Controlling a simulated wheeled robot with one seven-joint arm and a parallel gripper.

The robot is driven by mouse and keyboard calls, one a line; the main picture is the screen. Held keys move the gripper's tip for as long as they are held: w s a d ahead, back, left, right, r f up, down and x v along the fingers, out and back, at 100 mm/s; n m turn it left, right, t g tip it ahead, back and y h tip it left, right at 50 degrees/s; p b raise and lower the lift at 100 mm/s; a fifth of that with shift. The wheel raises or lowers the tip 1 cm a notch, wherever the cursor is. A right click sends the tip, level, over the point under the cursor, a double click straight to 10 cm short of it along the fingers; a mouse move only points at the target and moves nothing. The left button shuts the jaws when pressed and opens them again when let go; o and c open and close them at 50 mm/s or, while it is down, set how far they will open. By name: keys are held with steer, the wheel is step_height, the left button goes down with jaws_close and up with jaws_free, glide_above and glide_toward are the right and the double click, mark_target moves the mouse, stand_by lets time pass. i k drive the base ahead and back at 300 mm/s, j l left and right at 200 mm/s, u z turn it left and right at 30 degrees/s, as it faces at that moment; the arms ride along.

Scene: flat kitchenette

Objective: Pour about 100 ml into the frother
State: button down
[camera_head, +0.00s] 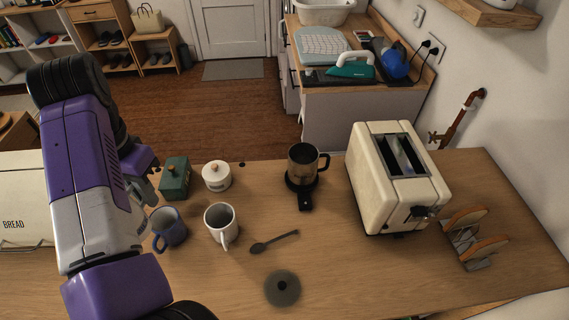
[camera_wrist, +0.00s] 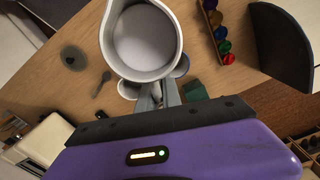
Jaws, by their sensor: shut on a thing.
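The frother (camera_head: 302,168), a dark metallic cup with a black handle, stands upright on its base in the middle of the table in the head view. Its round dark lid (camera_head: 283,288) lies apart, near the front edge. In the wrist view my gripper (camera_wrist: 157,95) is shut on a pale jug (camera_wrist: 148,74), seen from above. Pale liquid (camera_wrist: 143,38) lies inside the jug. The jug does not show in the head view, where my arm covers the left side. I cannot make out the frother in the wrist view.
A blue mug (camera_head: 168,229), white mug (camera_head: 220,226), green box (camera_head: 174,178) and lidded white pot (camera_head: 216,176) stand left of the frother. A spoon (camera_head: 275,241) lies in front. A cream toaster (camera_head: 372,185) stands close on the right, with a toast rack (camera_head: 472,240) beyond.

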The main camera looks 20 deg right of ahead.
mark_target(303, 158)
steer(key=k+z, duration=0.45)
steer(key=i+z, duration=0.1)
steer(key=z, duration=0.85)
steer(key=i+j+z, duration=0.15)
steer(key=j, duration=0.6)
steer(key=j+z, duration=0.1)
steer(key=j, duration=0.7)
